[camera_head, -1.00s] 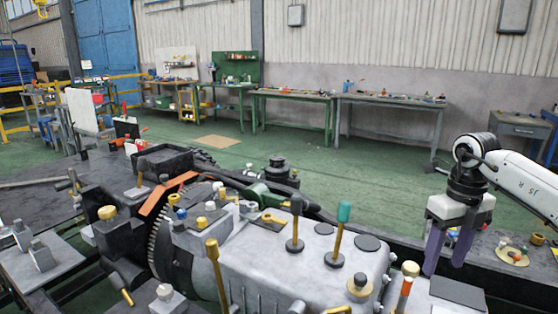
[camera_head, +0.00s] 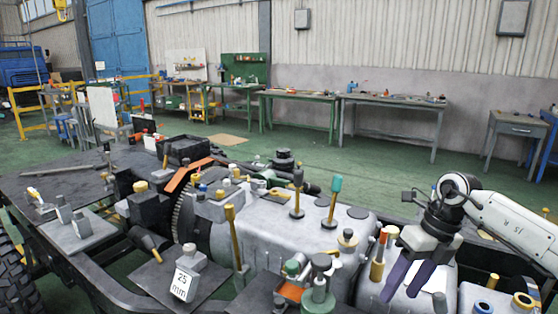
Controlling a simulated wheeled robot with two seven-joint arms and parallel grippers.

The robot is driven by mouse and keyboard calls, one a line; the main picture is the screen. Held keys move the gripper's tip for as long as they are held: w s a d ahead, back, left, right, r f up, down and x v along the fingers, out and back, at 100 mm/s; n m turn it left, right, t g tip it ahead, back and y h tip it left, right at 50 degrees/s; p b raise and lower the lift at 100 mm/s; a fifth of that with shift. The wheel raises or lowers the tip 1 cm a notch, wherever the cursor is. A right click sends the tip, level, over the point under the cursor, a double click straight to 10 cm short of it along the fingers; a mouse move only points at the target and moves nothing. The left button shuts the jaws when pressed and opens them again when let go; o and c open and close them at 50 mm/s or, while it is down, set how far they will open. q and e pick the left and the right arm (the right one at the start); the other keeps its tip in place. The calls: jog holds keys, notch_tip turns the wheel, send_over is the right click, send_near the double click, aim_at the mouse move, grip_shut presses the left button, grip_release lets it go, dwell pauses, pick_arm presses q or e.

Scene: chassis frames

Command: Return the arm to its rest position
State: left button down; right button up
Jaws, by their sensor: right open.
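My right gripper (camera_head: 403,291) hangs at the right of the head view, its purple fingers pointing down and to the left. The fingers are apart with nothing between them. They are in front of the right end of the grey machine housing (camera_head: 290,232); I cannot tell how high above it they are. My white right arm (camera_head: 515,222) comes in from the right edge, bent at the dark wrist joint. My left gripper is not in view.
The dark chassis frame carries the housing, a block marked 25 mm (camera_head: 185,284), an orange-topped handle (camera_head: 379,256) and a teal-topped lever (camera_head: 333,200). Workbenches (camera_head: 393,99) stand along the back wall. The green floor (camera_head: 390,160) between is mostly clear.

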jog(key=s+a+f+y, duration=0.3)
jog(key=a, duration=0.6)
jog(key=s+a+f+y, duration=0.2)
jog(key=a+y, duration=0.2)
jog(key=a, duration=0.5)
jog(key=s+a+r+m+t+y, duration=0.2)
jog(key=a+m+t+y, duration=0.15)
jog(key=a+m, duration=0.2)
jog(key=s+a+r+m+t+y, duration=0.1)
jog(key=s+a+m+t+y, duration=0.1)
jog(key=a+m+t+y, duration=0.25)
jog(key=s+d+f+m+t+h, duration=0.2)
jog(key=d+f+m+t+h, duration=0.7)
jog(key=m, duration=1)
jog(key=s+d+f+m+g+h, duration=0.3)
jog(key=s+d+f+m+g, duration=0.1)
jog(key=s+f, duration=0.4)
jog(key=s+d+f+m+g+h, duration=0.3)
jog(key=s+d+f+m+g, duration=0.1)
jog(key=s+f, duration=0.5)
jog(key=shift+s+d+f+m+h, duration=0.15)
jog(key=shift+s+d+m+h, duration=0.25)
jog(key=shift+d, duration=0.45)
jog(key=shift+s, duration=0.1)
